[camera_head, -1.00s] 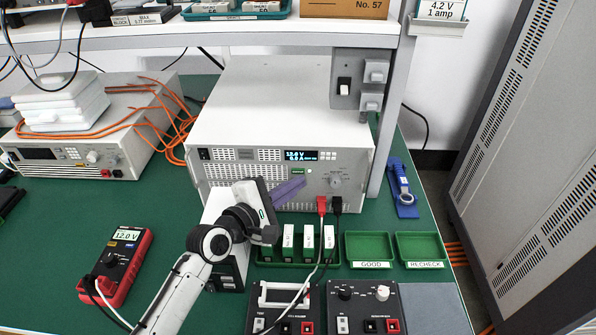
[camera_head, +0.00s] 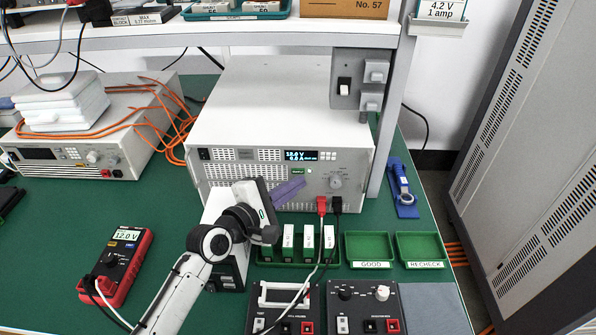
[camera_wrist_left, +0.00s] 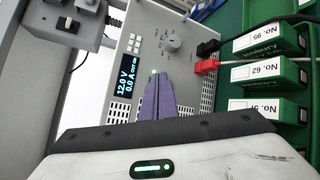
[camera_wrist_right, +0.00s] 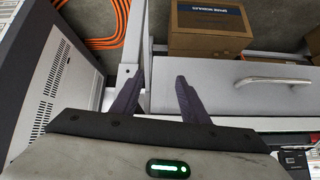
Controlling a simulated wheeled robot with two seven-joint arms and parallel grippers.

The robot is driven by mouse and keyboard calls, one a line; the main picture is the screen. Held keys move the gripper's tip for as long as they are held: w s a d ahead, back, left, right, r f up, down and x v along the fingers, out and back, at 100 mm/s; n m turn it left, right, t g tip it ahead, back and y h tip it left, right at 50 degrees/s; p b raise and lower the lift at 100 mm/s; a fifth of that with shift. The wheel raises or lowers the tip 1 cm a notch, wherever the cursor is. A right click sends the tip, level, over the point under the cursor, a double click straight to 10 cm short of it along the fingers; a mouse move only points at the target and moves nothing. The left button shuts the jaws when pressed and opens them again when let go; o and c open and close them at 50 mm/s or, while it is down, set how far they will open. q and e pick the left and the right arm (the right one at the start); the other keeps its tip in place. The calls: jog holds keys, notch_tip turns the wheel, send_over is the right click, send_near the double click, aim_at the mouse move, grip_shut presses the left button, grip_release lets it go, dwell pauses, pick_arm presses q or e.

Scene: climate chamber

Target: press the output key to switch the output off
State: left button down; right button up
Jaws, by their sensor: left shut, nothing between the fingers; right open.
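The power supply (camera_head: 255,180) is a white bench unit with a lit display (camera_head: 301,155). In the left wrist view the display (camera_wrist_left: 125,82) reads 12.0 V, 0.0 A and OUT ON. The green output key (camera_head: 298,171) is on the front panel below the display, and a small green light (camera_wrist_left: 155,71) shows in the left wrist view. My left gripper (camera_head: 302,184) is shut and empty, its purple fingertips (camera_wrist_left: 158,76) at the panel just below the key. I cannot tell whether they touch it. My right gripper (camera_wrist_right: 158,80) is open and empty, away from the bench top.
Red and black plugs (camera_head: 321,206) sit in the panel right of my left fingers. A green tray (camera_head: 262,264) of labelled cells stands below, beside the GOOD tray (camera_head: 369,248) and RECHECK tray (camera_head: 421,247). A carton (camera_wrist_right: 208,30) shows in the right wrist view.

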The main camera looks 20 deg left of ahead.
pick_arm(q)
jog(key=shift+w, duration=0.1)
jog(key=shift+w+a, duration=0.15)
jog(key=shift+w, duration=0.15)
jog(key=shift+w, duration=0.3)
dwell(0.6)
jog(key=shift+s+p, duration=0.65)
jog(key=shift+s, duration=0.1)
